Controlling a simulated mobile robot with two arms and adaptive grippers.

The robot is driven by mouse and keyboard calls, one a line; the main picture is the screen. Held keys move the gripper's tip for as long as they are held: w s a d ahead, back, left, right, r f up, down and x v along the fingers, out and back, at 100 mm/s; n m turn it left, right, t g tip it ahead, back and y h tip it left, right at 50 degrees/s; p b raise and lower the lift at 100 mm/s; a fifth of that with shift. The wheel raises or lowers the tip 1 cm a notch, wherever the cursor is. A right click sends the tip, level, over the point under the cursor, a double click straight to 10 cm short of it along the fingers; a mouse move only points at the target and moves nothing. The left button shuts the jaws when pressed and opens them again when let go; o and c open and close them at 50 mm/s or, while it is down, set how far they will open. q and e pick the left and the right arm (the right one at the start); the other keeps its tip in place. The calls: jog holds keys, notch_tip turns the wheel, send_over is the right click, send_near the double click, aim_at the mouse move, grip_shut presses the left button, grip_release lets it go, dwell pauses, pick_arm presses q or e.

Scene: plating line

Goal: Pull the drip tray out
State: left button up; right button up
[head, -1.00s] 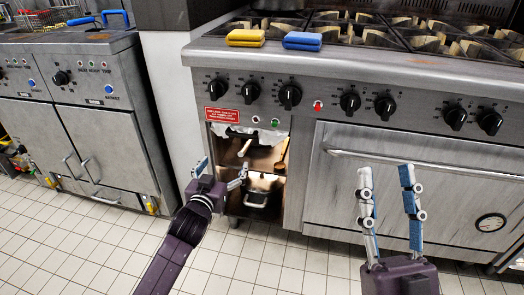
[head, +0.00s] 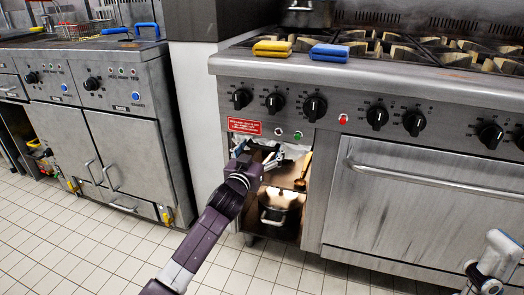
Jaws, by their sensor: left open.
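A pale, crumpled silvery piece (head: 294,150) shows at the top of the open bay under the range's left knobs. It may be the drip tray, but I cannot tell for sure. My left gripper (head: 259,153) is open at the mouth of this bay, its fingers just in front of and below the silvery piece. Whether they touch it cannot be told. The gripper and arm hide the bay's left part. Part of my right gripper (head: 492,264) shows at the lower right edge, in front of the oven door.
In the bay are a brown shelf, a wooden-handled utensil (head: 303,168) and a metal pot (head: 273,214). The oven door (head: 415,205) with its bar handle is to the right. Yellow (head: 272,48) and blue (head: 329,52) sponges lie on the range. Fryers (head: 125,130) stand left.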

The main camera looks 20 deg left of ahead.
pick_arm(q)
jog(key=shift+w, duration=0.15)
jog(key=c, duration=1.4)
